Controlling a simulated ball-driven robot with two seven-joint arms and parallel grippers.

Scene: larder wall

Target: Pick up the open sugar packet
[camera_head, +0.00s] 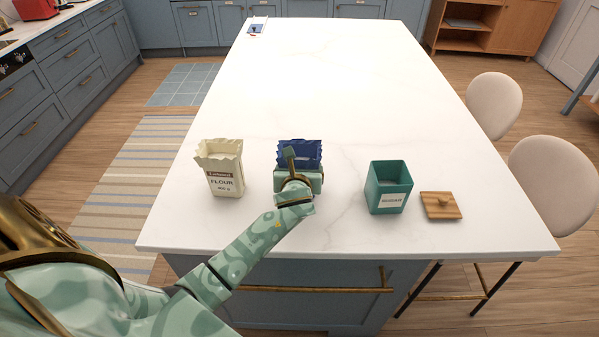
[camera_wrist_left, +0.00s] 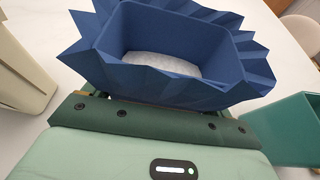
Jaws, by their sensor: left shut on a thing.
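The open sugar packet (camera_head: 299,150) is dark blue with a jagged top edge. It stands on the white island between the flour packet and the teal tin. In the left wrist view the packet (camera_wrist_left: 180,50) is seen from above, with white sugar inside. My left gripper (camera_head: 299,172) is shut on the packet from the near side and hides its lower part. The gripper body also shows in the left wrist view (camera_wrist_left: 150,125). I cannot tell whether the packet touches the island. My right gripper is in neither view.
A cream flour packet (camera_head: 222,170) stands to the left. An open teal tin (camera_head: 388,188) marked as sugar stands to the right, its wooden lid (camera_head: 441,205) lying beside it. The island (camera_head: 320,80) is clear behind them, with a small blue item (camera_head: 256,28) at the far left.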

